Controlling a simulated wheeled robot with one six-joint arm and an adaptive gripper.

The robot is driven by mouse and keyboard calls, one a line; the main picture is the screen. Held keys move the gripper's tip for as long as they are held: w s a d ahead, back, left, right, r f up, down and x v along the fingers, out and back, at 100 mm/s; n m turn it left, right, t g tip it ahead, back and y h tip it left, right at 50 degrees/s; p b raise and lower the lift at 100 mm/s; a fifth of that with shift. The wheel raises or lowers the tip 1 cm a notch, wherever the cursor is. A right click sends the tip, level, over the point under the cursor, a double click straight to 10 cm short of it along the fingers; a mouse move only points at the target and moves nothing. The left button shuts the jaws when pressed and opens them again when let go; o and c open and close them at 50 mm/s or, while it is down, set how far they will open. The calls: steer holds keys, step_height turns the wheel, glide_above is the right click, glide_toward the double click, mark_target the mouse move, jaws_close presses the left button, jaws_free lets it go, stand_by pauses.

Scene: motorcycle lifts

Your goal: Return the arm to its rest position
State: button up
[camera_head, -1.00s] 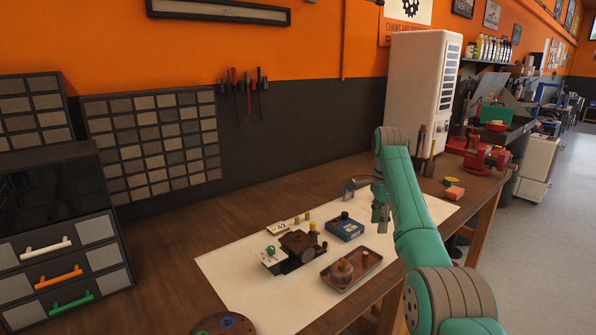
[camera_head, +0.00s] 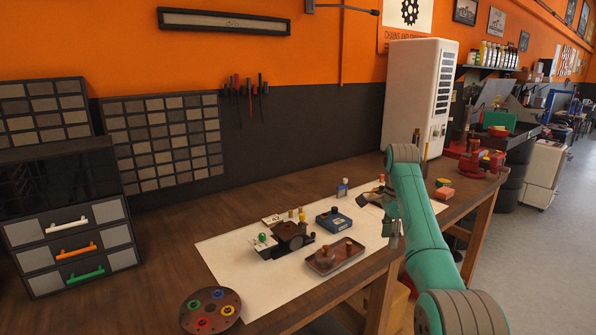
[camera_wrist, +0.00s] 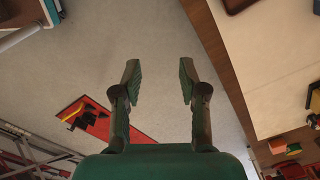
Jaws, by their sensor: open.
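My teal arm extends from the bottom right of the head view, and my gripper (camera_head: 393,233) hangs down near the front edge of the workbench (camera_head: 345,290). In the wrist view my gripper (camera_wrist: 159,76) shows two fingers spread wide with nothing between them. Grey floor shows beneath and between the fingers. The bench edge and white sheet lie to the right in that view. My arm hides part of the bench's right side.
On the white sheet (camera_head: 225,262) stand a brown fixture (camera_head: 292,236), a blue box (camera_head: 333,220) and a brown tray (camera_head: 335,256). A round holder (camera_head: 211,311) lies at the front left. A drawer cabinet (camera_head: 70,245) stands left. Open floor (camera_head: 530,260) is at right.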

steer(key=s+a+f+n+t, duration=0.1)
steer(key=s+f+n+t, duration=0.15)
steer(key=f, duration=1.25)
steer(key=s+a+f+n+t, duration=0.1)
steer(key=s+f, duration=0.2)
steer(key=f, duration=1.2)
steer(key=s+a+f+n+t, duration=0.2)
steer(key=s+f+n+t, duration=0.25)
steer(key=s+f, duration=1.4)
steer(key=s+a+r+n+t, duration=0.1)
steer(key=s+r+n, duration=0.15)
steer(key=s, duration=1.05)
steer(key=s+a+r+n+t, duration=0.1)
steer(key=s+r+n+t, duration=0.15)
steer(key=s, duration=1.15)
steer(key=s+r+n+t, duration=0.1)
steer(key=s+r+n, duration=0.1)
steer(key=s+r, duration=0.7)
steer(key=s+r+n+t, duration=0.2)
steer(key=s+r, duration=0.7)
steer(key=r, duration=0.6)
steer(key=shift+a+r, duration=0.35)
steer(key=shift+a, duration=0.1)
